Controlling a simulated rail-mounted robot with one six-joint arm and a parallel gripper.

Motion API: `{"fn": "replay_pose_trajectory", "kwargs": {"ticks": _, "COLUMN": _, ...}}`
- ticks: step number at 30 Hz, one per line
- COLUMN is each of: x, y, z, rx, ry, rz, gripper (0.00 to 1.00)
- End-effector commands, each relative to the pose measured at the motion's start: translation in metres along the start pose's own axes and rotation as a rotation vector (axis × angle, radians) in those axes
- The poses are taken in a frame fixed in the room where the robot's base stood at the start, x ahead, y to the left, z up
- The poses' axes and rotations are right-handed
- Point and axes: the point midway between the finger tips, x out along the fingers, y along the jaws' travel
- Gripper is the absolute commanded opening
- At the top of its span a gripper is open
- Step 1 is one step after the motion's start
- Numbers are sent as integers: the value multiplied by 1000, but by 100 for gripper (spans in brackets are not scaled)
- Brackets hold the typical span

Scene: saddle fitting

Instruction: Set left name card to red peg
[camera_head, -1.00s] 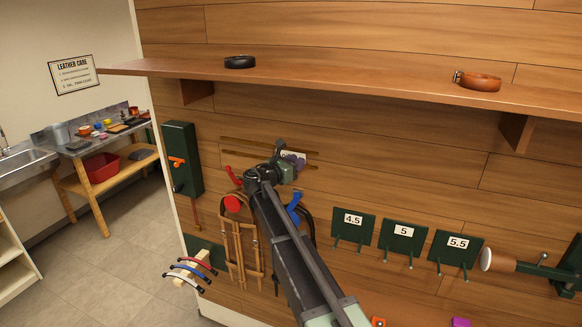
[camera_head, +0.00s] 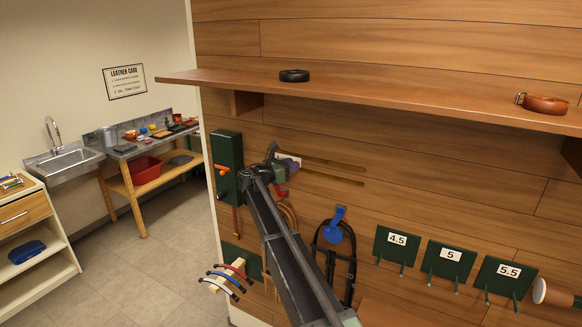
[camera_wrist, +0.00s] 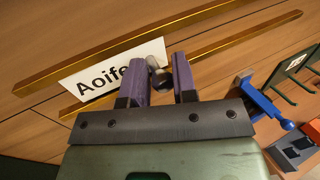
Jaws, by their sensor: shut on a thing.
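The white name card reading "Aoife" (camera_wrist: 95,82) sits between two brass rails on the wood wall. In the head view only a pale piece of the card (camera_head: 286,157) shows behind my gripper (camera_head: 284,166). In the wrist view my gripper (camera_wrist: 162,68) has its purple fingers closed around a small round knob (camera_wrist: 158,78) at the card's right end. A small red piece of the red peg (camera_head: 281,191) shows just below the gripper; my arm hides the rest. The blue peg (camera_head: 336,226) is to the right, with dark tack hanging from it.
The brass rails run clear to the right of the gripper. A shelf (camera_head: 400,100) juts out above, bearing a black ring (camera_head: 294,76) and a brown strap (camera_head: 543,104). A dark green wall panel (camera_head: 226,162) stands close on the left. Numbered green plates (camera_head: 397,246) are at right.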

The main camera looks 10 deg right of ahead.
Motion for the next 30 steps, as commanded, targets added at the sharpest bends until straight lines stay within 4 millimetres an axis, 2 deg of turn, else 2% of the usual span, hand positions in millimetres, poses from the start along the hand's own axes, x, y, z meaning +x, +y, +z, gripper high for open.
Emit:
{"fn": "replay_pose_trajectory", "kwargs": {"ticks": 6, "x": 0, "y": 2, "z": 1, "rx": -1, "ry": -2, "rz": 3, "gripper": 0}}
{"fn": "replay_pose_trajectory", "kwargs": {"ticks": 7, "x": 0, "y": 2, "z": 1, "rx": -1, "ry": -2, "rz": 3, "gripper": 28}}
{"fn": "replay_pose_trajectory", "kwargs": {"ticks": 11, "x": 0, "y": 2, "z": 1, "rx": -1, "ry": -2, "rz": 3, "gripper": 46}}
{"fn": "replay_pose_trajectory", "kwargs": {"ticks": 18, "x": -1, "y": 2, "z": 1, "rx": -1, "ry": -1, "rz": 3, "gripper": 46}}
{"fn": "replay_pose_trajectory", "kwargs": {"ticks": 21, "x": -7, "y": 1, "z": 1, "rx": -1, "ry": -1, "rz": 4, "gripper": 46}}
{"fn": "replay_pose_trajectory", "kwargs": {"ticks": 23, "x": -17, "y": 1, "z": 1, "rx": -1, "ry": -1, "rz": 4, "gripper": 46}}
{"fn": "replay_pose_trajectory", "kwargs": {"ticks": 30, "x": -77, "y": 1, "z": 1, "rx": -1, "ry": -1, "rz": 6, "gripper": 46}}
